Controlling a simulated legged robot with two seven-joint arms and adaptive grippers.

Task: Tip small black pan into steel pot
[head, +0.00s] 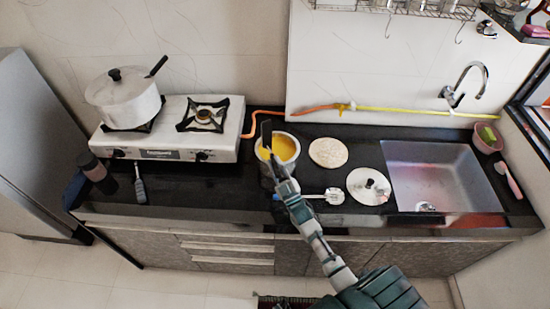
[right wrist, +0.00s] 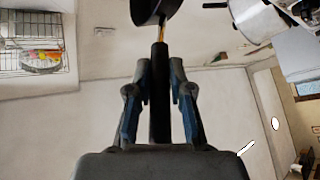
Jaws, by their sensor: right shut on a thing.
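The small black pan (head: 266,134) is held on its side, steeply tipped, over the left part of the steel pot. The steel pot (head: 298,158) stands on the dark counter with yellow content inside. My right gripper (head: 279,175) is shut on the pan's black handle, just in front of the pot. In the right wrist view the handle (right wrist: 160,95) runs between the two fingers (right wrist: 160,90), with the pan's dark bowl (right wrist: 152,10) at the top edge. A thin orange-yellow streak shows beside the bowl. My left gripper is not in view.
A white stove (head: 168,143) carries a lidded white pot (head: 124,100) at the left. A flat round bread (head: 328,152), a lid (head: 368,190) and a light-coloured utensil (head: 334,194) lie right of the steel pot. A sink (head: 440,180) is farther right.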

